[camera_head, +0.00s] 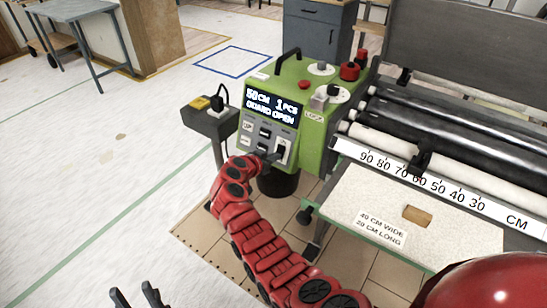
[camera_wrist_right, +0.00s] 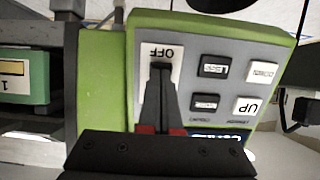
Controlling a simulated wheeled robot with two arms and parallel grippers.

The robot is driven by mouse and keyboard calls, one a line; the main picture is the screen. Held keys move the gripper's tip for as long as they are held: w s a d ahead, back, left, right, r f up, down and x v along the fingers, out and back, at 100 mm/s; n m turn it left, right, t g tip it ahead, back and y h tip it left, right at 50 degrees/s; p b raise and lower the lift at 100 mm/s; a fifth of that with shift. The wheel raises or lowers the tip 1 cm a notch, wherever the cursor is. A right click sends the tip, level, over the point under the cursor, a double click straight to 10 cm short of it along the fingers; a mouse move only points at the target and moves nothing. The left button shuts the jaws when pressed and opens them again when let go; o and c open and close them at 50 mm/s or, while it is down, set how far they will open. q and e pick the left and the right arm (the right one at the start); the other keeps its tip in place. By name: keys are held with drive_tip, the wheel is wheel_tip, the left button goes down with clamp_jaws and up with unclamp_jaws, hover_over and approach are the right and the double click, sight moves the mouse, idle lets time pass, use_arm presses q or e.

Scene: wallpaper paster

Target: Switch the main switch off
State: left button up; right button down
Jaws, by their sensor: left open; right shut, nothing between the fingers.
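The main switch (camera_head: 282,147) is a white plate at the right of the green machine's grey control panel (camera_head: 252,131). In the right wrist view its plate (camera_wrist_right: 176,52) shows the word OFF upside down at the top. My right gripper (camera_head: 275,156) is shut and empty, its tips right at the switch. In the wrist view the fingers (camera_wrist_right: 160,72) overlap the plate and hide the lever, so I cannot tell its position or whether they touch it. The display (camera_head: 272,107) is lit and reads GUARD OPEN. My left gripper (camera_head: 138,296) is open and empty at the bottom left.
Panel buttons (camera_wrist_right: 212,68) sit beside the switch. A red knob (camera_head: 349,71) and dials are on the machine's top. A grey box (camera_head: 209,121) on a post stands left of the machine. Rollers and a pale board (camera_head: 370,205) lie to the right. The left floor is mostly clear.

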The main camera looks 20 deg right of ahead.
drive_tip(key=shift+w+d+f+h+b, duration=0.15)
drive_tip(key=shift+h+b, duration=0.15)
drive_tip(key=shift+b, duration=0.85)
drive_tip(key=shift+d+r, duration=0.1)
drive_tip(key=shift+r, duration=0.7)
